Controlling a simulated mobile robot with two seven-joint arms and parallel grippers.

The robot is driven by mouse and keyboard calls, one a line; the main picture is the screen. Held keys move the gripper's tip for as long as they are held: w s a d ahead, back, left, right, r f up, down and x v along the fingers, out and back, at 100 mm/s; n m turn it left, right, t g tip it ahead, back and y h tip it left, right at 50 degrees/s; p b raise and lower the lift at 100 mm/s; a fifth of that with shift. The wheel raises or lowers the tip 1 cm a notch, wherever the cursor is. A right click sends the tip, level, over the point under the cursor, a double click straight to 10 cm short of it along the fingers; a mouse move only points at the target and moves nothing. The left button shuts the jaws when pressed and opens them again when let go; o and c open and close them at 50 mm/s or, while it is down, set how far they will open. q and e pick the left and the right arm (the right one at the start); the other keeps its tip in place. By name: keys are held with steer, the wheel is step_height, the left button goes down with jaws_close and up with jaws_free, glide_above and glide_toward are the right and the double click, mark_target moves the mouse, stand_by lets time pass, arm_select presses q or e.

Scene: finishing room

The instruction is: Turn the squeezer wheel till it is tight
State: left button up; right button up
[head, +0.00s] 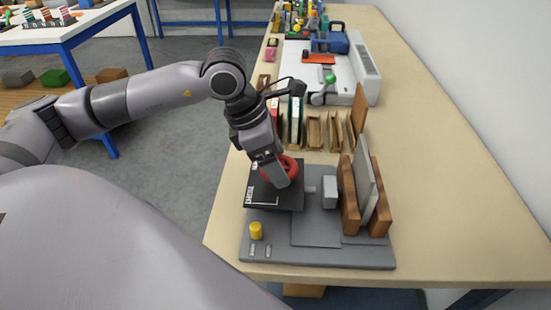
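The red squeezer wheel (292,165) is on the grey press (320,256) near the front of the bench, above a black plate (262,196) with white markings. My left gripper (279,176) points down at the wheel and covers part of it; its fingers overlap the red rim. I cannot tell whether they are closed on it. A grey block (330,191) on a short shaft is to the right of the wheel. A small gap shows between this block and the upright brown boards (349,200), which hold a grey slab (364,185) between them. My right gripper is out of view.
Behind the press stand several books and brown holders (314,130), then a white machine (352,88) with a green knob. A yellow knob (256,230) is on the press's front left. The bench top (440,190) is clear on the right.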

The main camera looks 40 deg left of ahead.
arm_select(q)
steer(key=shift+w+f+m+g+h+b, duration=0.1)
steer(key=shift+m+g+h+b, duration=0.25)
steer(key=shift+m+b, duration=0.65)
steer(key=shift+m+g, duration=0.25)
steer(key=shift+m, duration=0.85)
steer(key=o, duration=1)
steer(key=shift+a+r, duration=0.1)
steer(key=shift+r, duration=0.1)
steer(key=v, duration=0.7)
steer(key=shift+a, duration=0.1)
